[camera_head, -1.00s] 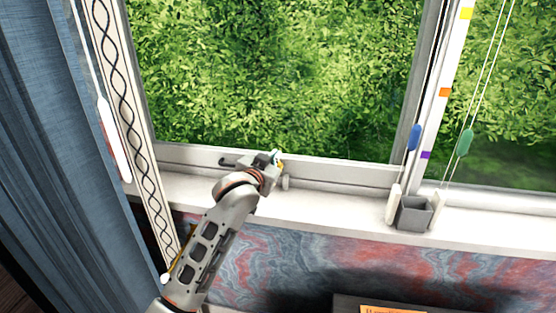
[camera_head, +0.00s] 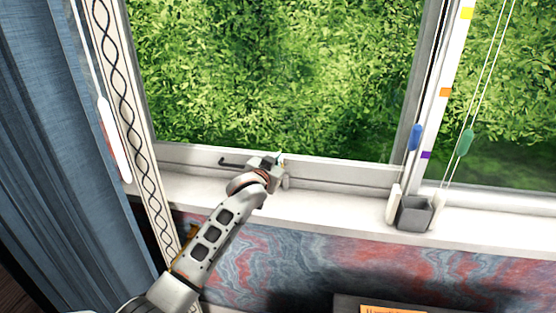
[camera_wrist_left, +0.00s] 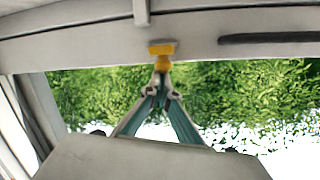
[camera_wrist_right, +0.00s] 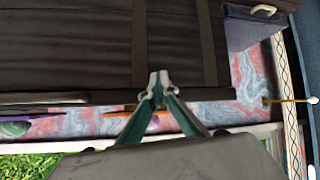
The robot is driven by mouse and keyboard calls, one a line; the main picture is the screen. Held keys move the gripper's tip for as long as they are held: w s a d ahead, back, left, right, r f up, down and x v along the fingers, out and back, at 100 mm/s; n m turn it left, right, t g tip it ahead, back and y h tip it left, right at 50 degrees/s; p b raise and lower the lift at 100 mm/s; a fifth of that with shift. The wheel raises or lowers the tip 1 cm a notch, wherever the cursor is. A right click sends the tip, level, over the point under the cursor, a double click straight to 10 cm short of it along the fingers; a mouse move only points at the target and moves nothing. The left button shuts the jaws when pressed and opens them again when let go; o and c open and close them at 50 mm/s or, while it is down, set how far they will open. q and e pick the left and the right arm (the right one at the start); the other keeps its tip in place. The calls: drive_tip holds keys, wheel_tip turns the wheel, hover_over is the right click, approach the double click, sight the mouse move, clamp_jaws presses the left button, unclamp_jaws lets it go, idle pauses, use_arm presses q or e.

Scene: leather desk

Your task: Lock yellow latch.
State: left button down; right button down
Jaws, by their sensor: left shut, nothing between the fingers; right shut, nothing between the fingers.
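The yellow latch (camera_wrist_left: 162,48) sits on the pale window frame in the left wrist view, with a wide bar and a narrower knob below it. My left gripper (camera_wrist_left: 161,88) is shut and empty, its fingertips right at the knob. I cannot tell whether they touch it. In the head view my left gripper (camera_head: 274,164) is at the window's bottom rail and hides the latch. My right gripper (camera_wrist_right: 158,82) is shut and empty in the right wrist view, in front of a dark surface. It is outside the head view.
The white sill (camera_head: 330,205) runs below the window. A dark handle (camera_head: 236,162) lies along the rail left of my gripper. A blue curtain (camera_head: 45,150) hangs at left.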

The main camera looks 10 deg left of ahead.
drive_tip(key=shift+d, duration=0.25)
use_arm(q)
drive_tip(key=shift+f, duration=0.1)
use_arm(e)
drive_tip(key=shift+f, duration=0.2)
